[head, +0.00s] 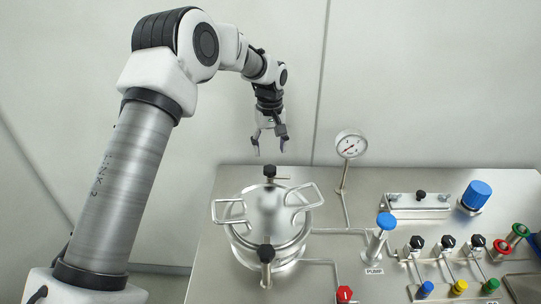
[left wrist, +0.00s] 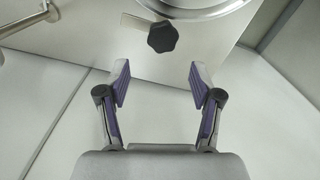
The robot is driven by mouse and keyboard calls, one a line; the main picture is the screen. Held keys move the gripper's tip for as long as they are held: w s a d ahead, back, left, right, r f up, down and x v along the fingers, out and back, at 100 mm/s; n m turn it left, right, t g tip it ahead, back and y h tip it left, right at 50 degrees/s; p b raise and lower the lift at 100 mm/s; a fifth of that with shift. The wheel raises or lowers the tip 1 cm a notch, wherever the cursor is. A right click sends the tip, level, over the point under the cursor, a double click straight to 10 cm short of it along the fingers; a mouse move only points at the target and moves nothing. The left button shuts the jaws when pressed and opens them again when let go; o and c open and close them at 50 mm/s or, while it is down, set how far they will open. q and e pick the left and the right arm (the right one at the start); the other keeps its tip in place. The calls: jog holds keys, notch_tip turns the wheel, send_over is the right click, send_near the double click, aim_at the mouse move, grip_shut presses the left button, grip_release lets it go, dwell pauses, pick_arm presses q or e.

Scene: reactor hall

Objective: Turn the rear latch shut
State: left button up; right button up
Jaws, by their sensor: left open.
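The rear latch has a black knob (head: 270,171) at the back edge of the round steel vessel (head: 240,238). In the left wrist view the knob (left wrist: 162,37) is near the top middle, and its flat metal bar sticks out sideways to the left, beside the vessel's rim (left wrist: 195,12). My left gripper (head: 270,147) is open and empty, pointing down above and behind the rear knob. In the left wrist view its fingers (left wrist: 160,80) are spread apart, with the knob beyond the tips and not touched. My right gripper is not in view.
The vessel lid has two loop handles (head: 230,212) and a front latch knob (head: 266,253). A pressure gauge (head: 350,144) stands on a pipe right of the gripper. A blue pump knob (head: 386,221) and several valves are farther right. A wall is behind the bench (head: 225,180).

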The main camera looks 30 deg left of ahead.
aim_at(270, 169)
pick_arm(q)
jog(key=s+d+f+p, duration=0.1)
jog(key=s+f, duration=0.1)
jog(key=shift+s+d+f+p, duration=0.25)
jog(key=shift+d+f+p, duration=0.05)
jog(key=shift+d+p, duration=0.1)
jog(key=f, duration=0.1)
jog(key=w+f, duration=0.1)
jog(key=a+f, duration=0.1)
jog(key=shift+w+a+f, duration=0.1)
jog(key=shift+w+f, duration=0.15)
jog(key=shift+f, duration=0.15)
jog(key=shift+s+r, duration=0.15)
jog(key=shift+r, duration=0.05)
jog(key=shift+s+d+r, duration=0.15)
jog(key=shift+s+d, duration=0.05)
jog(key=shift+d, duration=0.1)
jog(key=c, duration=0.6)
jog(key=shift+s+r, duration=0.1)
jog(key=c, duration=0.5)
jog(key=shift+c, duration=0.2)
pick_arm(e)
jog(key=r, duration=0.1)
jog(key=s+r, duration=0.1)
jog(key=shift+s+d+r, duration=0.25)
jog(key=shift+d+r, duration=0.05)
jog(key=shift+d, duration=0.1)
